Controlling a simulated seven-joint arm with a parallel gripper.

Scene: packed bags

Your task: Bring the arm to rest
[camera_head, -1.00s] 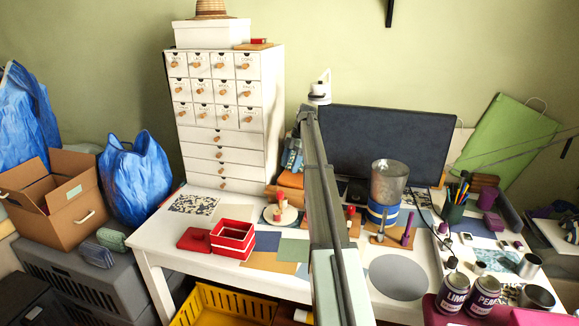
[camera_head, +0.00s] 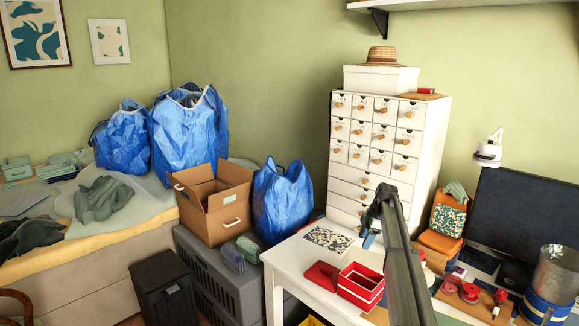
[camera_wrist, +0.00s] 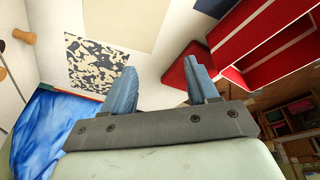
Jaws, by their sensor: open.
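My gripper (camera_wrist: 160,88) shows in the wrist view with its two blue fingers apart and nothing between them. It is over the white table, with a dark-patterned sheet (camera_wrist: 92,62) beyond the left finger and a red box (camera_wrist: 262,40) to the right. In the head view my arm rises from the bottom right, and the gripper (camera_head: 370,225) is at its far end, in front of the white drawer cabinet and above the table. Its fingers are small there and partly hidden by the arm.
The white table (camera_head: 300,262) holds the patterned sheet (camera_head: 327,240), a red lid (camera_head: 322,275) and the open red box (camera_head: 361,286). The drawer cabinet (camera_head: 372,180) stands behind. Left are a blue bag (camera_head: 283,203), an open cardboard box (camera_head: 228,218) and a grey crate (camera_head: 215,280). A monitor (camera_head: 525,215) stands right.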

